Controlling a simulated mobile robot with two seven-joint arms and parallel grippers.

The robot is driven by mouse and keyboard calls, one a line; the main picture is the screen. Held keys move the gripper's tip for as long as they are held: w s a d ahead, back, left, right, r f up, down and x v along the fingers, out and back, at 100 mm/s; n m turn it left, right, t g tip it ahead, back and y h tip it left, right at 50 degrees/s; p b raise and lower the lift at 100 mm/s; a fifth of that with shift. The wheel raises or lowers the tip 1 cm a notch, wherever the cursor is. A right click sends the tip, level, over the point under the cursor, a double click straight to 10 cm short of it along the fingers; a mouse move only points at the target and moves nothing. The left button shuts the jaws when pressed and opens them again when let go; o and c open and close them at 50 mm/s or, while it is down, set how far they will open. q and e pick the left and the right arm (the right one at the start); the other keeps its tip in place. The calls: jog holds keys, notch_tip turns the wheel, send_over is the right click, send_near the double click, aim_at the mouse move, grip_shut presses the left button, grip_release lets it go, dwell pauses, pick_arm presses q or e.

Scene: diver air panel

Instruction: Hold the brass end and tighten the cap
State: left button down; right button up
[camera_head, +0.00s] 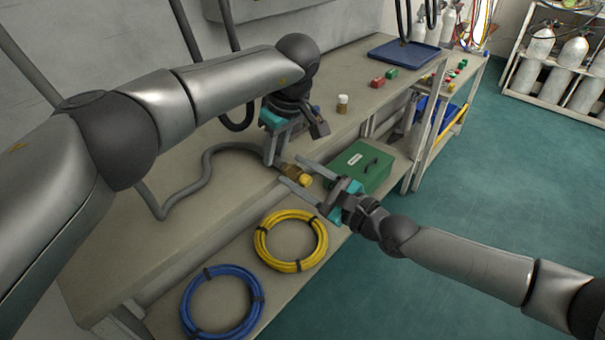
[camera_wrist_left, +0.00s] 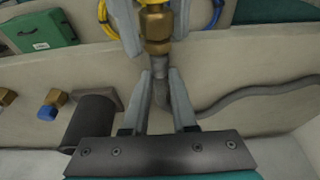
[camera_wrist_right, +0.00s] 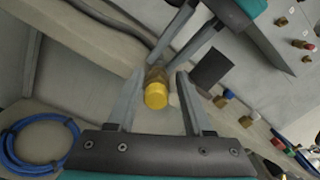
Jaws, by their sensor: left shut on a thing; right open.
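The brass end (camera_head: 289,170) sits at the end of a grey hose (camera_head: 205,165) at the bench's front edge. It also shows in the left wrist view (camera_wrist_left: 156,46). My left gripper (camera_head: 274,158) is shut on the brass end or the hose just behind it. The yellow cap (camera_wrist_right: 156,96) is on the front of the brass end; it also shows in the head view (camera_head: 305,179). My right gripper (camera_head: 297,179) is open, with a finger on either side of the cap and a visible gap to each in the right wrist view (camera_wrist_right: 150,90).
A green case (camera_head: 362,167), a yellow hose coil (camera_head: 291,241) and a blue hose coil (camera_head: 222,302) lie on the lower shelf. A small white-topped brass fitting (camera_head: 343,104) stands on the bench. A blue tray (camera_head: 403,53) and red and green fittings are farther back.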

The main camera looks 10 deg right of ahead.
jog(key=shift+d+f+n, duration=0.1)
jog(key=shift+f+n, duration=0.05)
jog(key=shift+n, duration=0.15)
jog(key=shift+s+n, duration=0.1)
jog(key=shift+n, duration=1.1)
jog(key=shift+n+h, duration=0.3)
jog(key=shift+n, duration=1.2)
jog(key=n, duration=0.3)
